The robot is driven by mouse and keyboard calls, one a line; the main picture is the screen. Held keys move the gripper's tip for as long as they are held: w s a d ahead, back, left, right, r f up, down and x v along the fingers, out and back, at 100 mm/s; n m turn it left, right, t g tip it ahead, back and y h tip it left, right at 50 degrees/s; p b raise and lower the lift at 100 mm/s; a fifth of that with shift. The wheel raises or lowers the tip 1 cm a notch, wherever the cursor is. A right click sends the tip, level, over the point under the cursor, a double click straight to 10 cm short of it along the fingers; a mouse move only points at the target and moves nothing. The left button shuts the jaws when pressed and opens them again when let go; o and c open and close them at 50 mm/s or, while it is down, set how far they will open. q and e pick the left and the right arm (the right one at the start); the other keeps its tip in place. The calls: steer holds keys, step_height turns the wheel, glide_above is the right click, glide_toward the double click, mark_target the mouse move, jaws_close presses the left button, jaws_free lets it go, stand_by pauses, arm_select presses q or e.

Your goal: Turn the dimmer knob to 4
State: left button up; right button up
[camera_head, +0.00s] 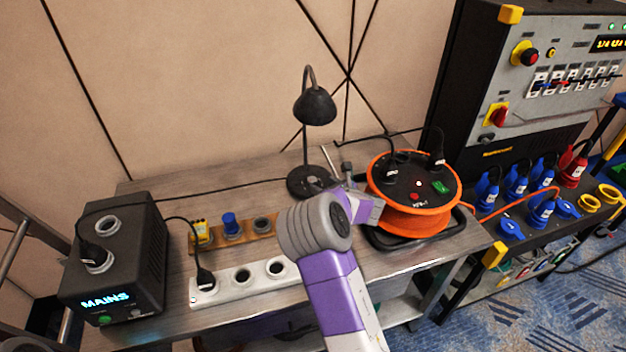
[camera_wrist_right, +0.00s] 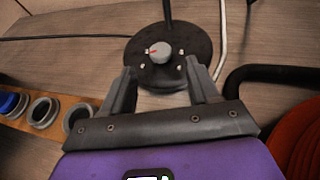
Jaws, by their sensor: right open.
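The black desk lamp (camera_head: 314,106) stands on the wooden table, its round base (camera_head: 300,186) partly hidden by my right gripper in the head view. In the right wrist view, a light grey dimmer knob (camera_wrist_right: 158,51) with a red mark sits on the dark lamp base (camera_wrist_right: 140,75). The red mark is on the knob's left side; several small pale marks surround it, too small to read. My right gripper (camera_head: 340,184) is open and empty. In the wrist view its two fingers (camera_wrist_right: 159,82) point toward the base, with the knob beyond and between the tips.
An orange cable reel (camera_head: 405,222) stands close right of my gripper. A white socket strip (camera_head: 235,284), a wooden socket block (camera_head: 248,243) and a black mains box (camera_head: 125,262) are at left. A pale rod (camera_wrist_right: 222,40) lies right of the base. A power panel (camera_head: 560,115) stands at right.

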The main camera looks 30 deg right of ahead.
mark_target(313, 181)
steer(key=b+x, duration=0.1)
steer(key=x, duration=0.3)
steer(key=shift+s+f, duration=0.1)
steer(key=shift+f, duration=0.05)
steer(key=shift+w+f, duration=0.1)
steer(key=shift+w, duration=0.5)
steer(key=c, duration=1)
steer(key=shift+c, duration=0.2)
